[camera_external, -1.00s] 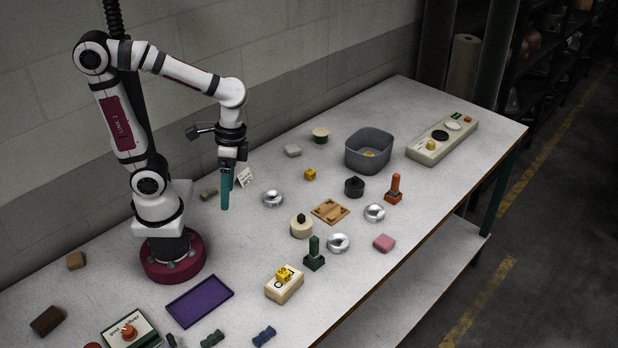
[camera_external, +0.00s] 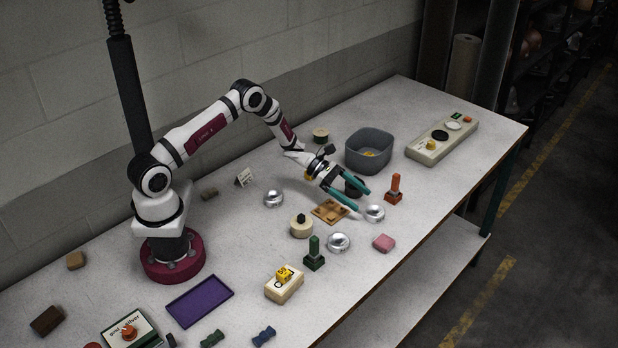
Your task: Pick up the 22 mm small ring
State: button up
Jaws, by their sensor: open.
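Several round silver pieces lie on the table: one behind left (camera_external: 273,198), one front (camera_external: 338,243) and one right (camera_external: 375,214). They look alike in size, and no 22 mm marking can be read, so I cannot tell which is the small ring. My gripper (camera_external: 363,203) is open and empty, with its teal fingers spread and tilted down to the right. The fingertips are close to the right silver piece; whether they touch it cannot be told.
A black round piece (camera_external: 353,187) is partly hidden behind the fingers. A wooden plate (camera_external: 328,212) lies left of them, an orange-red stamp-like piece (camera_external: 394,190) right. A grey bin (camera_external: 351,151) stands behind.

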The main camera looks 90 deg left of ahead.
aim_at(374, 210)
jog(key=x, duration=0.6)
jog(key=shift+a+f, duration=0.15)
jog(key=shift+f, duration=0.1)
jog(key=c, duration=1.3)
